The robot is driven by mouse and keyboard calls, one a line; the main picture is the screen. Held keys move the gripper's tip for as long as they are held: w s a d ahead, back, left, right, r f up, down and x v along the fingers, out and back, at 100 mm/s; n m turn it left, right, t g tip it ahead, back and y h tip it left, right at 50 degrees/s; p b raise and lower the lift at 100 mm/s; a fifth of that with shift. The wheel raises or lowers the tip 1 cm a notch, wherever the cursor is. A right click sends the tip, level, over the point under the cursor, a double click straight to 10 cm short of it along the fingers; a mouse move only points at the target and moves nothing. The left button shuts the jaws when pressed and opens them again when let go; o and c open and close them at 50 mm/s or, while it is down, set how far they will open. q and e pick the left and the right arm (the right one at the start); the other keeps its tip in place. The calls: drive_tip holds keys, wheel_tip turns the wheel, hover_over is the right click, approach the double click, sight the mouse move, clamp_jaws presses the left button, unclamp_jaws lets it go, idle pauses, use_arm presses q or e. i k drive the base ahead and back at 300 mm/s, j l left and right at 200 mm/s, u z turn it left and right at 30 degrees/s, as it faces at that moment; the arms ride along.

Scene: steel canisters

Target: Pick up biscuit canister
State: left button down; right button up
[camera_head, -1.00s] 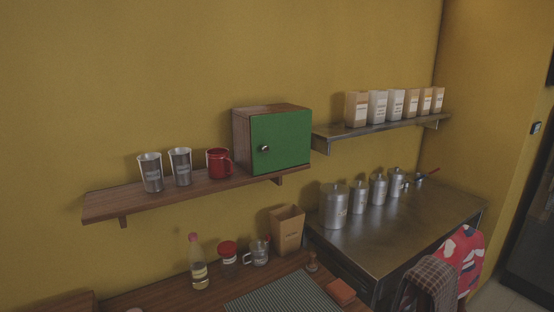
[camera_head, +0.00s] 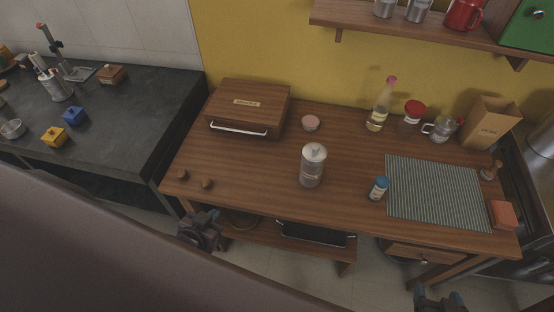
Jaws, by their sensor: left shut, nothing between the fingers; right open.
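A cylindrical steel canister (camera_head: 312,168) with a pale lid and a small label stands upright on the wooden table (camera_head: 250,170), near its middle. The label is too small to read, so I cannot tell whether it is the biscuit canister. Part of another steel canister (camera_head: 543,140) shows at the right edge, on the metal counter. My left gripper (camera_head: 200,232) is shut and empty, below and left of the table's front edge, apart from the canister. My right gripper (camera_head: 440,298) is open at the bottom edge, in front of the table and partly cut off.
A wooden box (camera_head: 248,105) stands back left on the table. A bottle (camera_head: 380,108), red-lidded jar (camera_head: 411,117), glass mug (camera_head: 441,130) and paper bag (camera_head: 488,122) line the back right. A blue-capped jar (camera_head: 378,188) stands beside the striped mat (camera_head: 435,190).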

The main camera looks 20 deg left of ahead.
sight(310, 174)
drive_tip(key=u, duration=0.3)
drive_tip(key=j+z, duration=0.75)
drive_tip(key=k+j+z, duration=0.1)
drive_tip(key=z, duration=0.25)
drive_tip(key=j, duration=0.1)
